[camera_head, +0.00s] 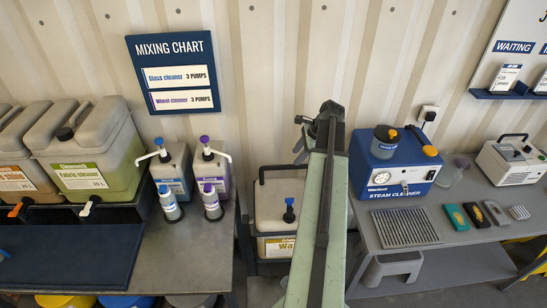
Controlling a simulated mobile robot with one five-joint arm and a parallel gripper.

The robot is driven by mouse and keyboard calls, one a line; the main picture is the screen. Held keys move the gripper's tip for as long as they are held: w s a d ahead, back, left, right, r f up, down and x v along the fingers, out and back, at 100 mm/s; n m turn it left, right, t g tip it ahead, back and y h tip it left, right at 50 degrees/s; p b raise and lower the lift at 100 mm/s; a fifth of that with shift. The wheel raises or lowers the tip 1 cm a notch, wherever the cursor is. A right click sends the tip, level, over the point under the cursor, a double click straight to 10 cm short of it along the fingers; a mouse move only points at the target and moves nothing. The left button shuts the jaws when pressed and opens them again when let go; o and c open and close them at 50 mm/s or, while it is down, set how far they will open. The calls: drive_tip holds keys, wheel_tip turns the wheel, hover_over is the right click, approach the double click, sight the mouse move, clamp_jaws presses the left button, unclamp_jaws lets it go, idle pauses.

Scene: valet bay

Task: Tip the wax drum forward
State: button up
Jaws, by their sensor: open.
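The wax drum (268,200) is a beige container with a dark handle on top and a blue-black tap at its front. Its yellow and white label reads "Wa", with the rest hidden. It stands upright on a low stand between the two benches. My pale green arm crosses in front of its right side. My gripper (302,138) is small and dark at the arm's far end, above the drum in the picture and close to the wall. It is open, appears empty, and is partly hidden by the arm.
On the left bench (200,265) stand tan drums, such as the green-labelled one (90,160), and pump bottles (172,170). On the right bench (470,243) are a blue steam cleaner (395,170), a grate (406,227) and small blocks. A mixing chart (172,72) hangs on the wall.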

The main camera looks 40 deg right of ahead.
sight(287, 166)
drive_tip(key=b+x, duration=0.3)
drive_tip(key=x, duration=0.1)
drive_tip(key=b+x, duration=0.4)
drive_tip(key=shift+w+a, duration=0.1)
drive_tip(key=shift+w, duration=0.2)
drive_tip(key=shift+r, duration=0.1)
clamp_jaws()
idle(1.0)
